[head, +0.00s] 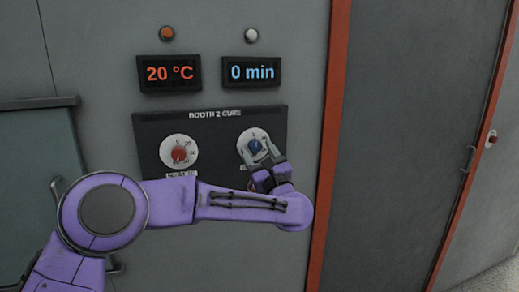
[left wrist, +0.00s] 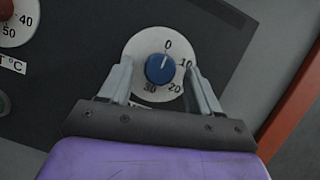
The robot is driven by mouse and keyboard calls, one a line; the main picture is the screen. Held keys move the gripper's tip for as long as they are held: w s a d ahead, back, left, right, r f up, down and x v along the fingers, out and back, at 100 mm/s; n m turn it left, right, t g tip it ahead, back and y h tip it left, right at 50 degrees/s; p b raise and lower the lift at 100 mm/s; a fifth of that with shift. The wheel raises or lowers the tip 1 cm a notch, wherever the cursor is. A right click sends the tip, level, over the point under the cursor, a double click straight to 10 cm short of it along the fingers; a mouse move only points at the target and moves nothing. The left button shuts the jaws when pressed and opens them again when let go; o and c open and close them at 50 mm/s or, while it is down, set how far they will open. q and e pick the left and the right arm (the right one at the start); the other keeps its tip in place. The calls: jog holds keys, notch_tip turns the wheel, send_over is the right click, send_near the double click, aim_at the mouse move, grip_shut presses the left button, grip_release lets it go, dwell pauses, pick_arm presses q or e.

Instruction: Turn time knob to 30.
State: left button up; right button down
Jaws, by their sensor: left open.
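The time knob (head: 255,146) is blue on a white dial, below the display (head: 252,72) that reads "0 min". In the left wrist view the blue knob (left wrist: 160,69) has a pale mark pointing at 0; the dial (left wrist: 140,50) also shows 10, 20 and 30. My left gripper (head: 262,155) is at this dial. In the left wrist view its fingers (left wrist: 158,75) are spread on both sides of the knob, with gaps between them and it. Whether the fingertips touch the dial face cannot be told. My right gripper is not in view.
A red temperature knob (head: 179,153) sits left on the same dark panel (head: 215,122), under a display (head: 169,73) reading 20 °C. An orange button (head: 167,34) and a white button (head: 251,36) are above. A red-orange door frame (head: 333,120) stands to the right.

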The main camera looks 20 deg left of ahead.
pick_arm(q)
jog(key=c, duration=1)
jog(key=shift+f, duration=0.1)
jog(key=shift+c, duration=0.2)
